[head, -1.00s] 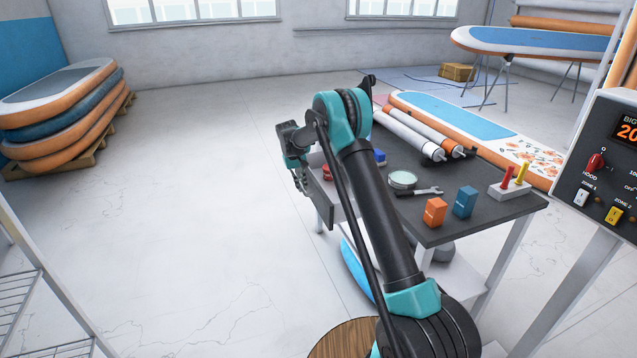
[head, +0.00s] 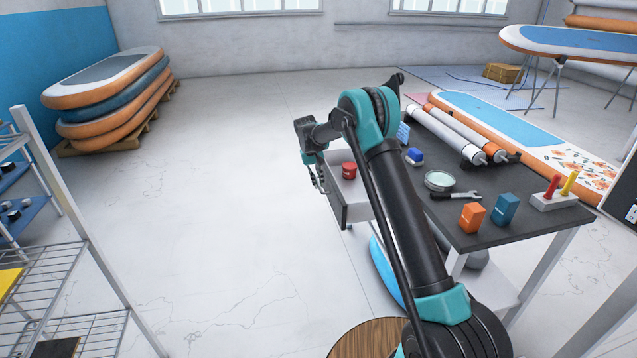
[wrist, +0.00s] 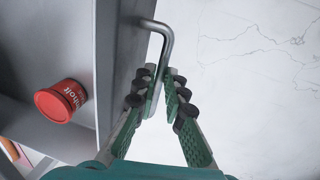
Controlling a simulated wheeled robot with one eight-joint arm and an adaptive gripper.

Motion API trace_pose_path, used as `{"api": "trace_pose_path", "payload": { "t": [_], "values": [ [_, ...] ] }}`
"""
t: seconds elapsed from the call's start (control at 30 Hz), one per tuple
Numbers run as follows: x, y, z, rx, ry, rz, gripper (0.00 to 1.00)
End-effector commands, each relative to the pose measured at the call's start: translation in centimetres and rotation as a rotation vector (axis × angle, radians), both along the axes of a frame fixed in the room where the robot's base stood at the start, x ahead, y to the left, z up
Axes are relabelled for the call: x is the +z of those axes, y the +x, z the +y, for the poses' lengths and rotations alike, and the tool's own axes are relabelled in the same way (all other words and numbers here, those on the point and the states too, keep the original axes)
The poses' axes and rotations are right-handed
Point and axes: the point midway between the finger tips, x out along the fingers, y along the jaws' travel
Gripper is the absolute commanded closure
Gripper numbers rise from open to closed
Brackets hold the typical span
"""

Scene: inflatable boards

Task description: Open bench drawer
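The bench (head: 520,228) has a dark top and white legs. Its drawer (head: 357,212) stands pulled out at the left end, with a grey front and a white inside. A red can (head: 349,170) stands in the drawer; it also shows in the wrist view (wrist: 60,101). My gripper (head: 318,183) is at the outer face of the drawer front. In the wrist view my gripper (wrist: 160,82) has its two green, padded fingers closed in around the bent metal drawer handle (wrist: 163,36). Part of the handle is hidden between the fingers.
The bench top holds rollers (head: 445,135), a round dish (head: 439,180), a wrench (head: 457,195), an orange box (head: 471,217) and a blue box (head: 505,209). Stacked boards (head: 105,100) stand back left, and a wire shelf (head: 60,265) front left. The floor left of the drawer is clear.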

Motion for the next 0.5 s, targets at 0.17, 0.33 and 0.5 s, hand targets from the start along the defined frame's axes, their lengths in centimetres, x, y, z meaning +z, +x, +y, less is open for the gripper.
{"api": "trace_pose_path", "payload": {
  "t": [0.17,0.33,0.5],
  "values": [
    [0.0,0.0,0.0,0.0,0.0,0.0,0.81],
    [0.1,0.0,0.0,0.0,0.0,0.001,0.81],
    [1.6,-0.1,0.3,0.001,0.0,0.001,0.81]
  ]
}}
